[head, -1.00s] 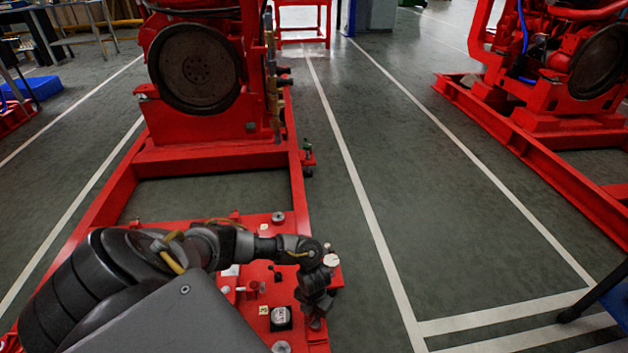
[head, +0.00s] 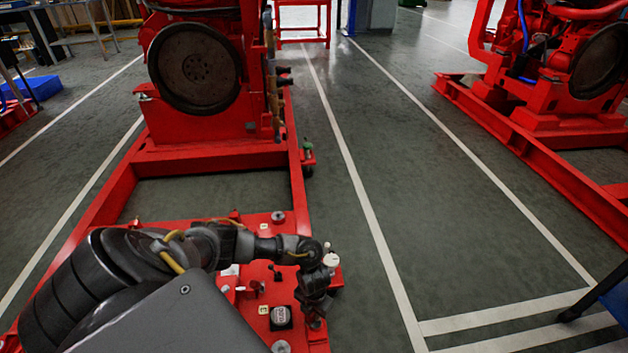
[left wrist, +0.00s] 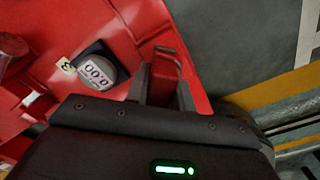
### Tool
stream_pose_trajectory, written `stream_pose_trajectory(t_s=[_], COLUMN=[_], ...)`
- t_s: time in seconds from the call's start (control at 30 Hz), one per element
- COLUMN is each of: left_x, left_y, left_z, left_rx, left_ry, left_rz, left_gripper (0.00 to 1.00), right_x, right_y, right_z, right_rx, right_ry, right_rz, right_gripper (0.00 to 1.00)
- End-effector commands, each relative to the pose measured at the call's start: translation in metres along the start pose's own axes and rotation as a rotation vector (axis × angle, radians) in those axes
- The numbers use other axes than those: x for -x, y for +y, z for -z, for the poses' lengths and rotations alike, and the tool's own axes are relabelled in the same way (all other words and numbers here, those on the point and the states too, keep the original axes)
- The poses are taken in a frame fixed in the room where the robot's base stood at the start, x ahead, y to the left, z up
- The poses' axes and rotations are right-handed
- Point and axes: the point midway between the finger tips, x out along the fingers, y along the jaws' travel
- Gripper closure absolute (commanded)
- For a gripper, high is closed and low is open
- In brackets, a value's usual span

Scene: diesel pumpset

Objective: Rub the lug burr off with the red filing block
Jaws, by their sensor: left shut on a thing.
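My left gripper (head: 315,316) points down over the right edge of the red deck (head: 255,222). In the left wrist view its two dark fingers (left wrist: 165,88) stand a little apart, with red between them. This red looks like the red filing block (left wrist: 160,88), held in the fingers, but it hardly stands out from the red deck behind it. The lug and its burr cannot be made out; the fingers and the red background hide them. My right gripper is not in view.
Small fittings stand nearby. The red engine (head: 195,68) rises beyond the frame.

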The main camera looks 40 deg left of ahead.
Motion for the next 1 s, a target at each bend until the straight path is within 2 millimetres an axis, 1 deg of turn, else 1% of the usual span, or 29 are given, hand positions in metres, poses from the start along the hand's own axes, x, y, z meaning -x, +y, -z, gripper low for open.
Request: stream_pose_trajectory(t_s=[0.07, 0.73, 1.0], left_x=[-0.003, -0.016, -0.012], left_y=[0.000, 0.000, -0.004], left_z=[0.000, 0.000, 0.004], left_rx=[0.000, 0.000, -0.001], left_ry=[0.000, -0.001, 0.000], left_rz=[0.000, 0.001, 0.001], left_gripper=[0.95, 0.95, 0.95], right_x=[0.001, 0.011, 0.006], right_y=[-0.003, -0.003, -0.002], right_z=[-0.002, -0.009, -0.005], right_rx=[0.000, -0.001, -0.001], right_ry=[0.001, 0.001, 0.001], right_rz=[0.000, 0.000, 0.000], right_gripper=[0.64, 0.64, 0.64])
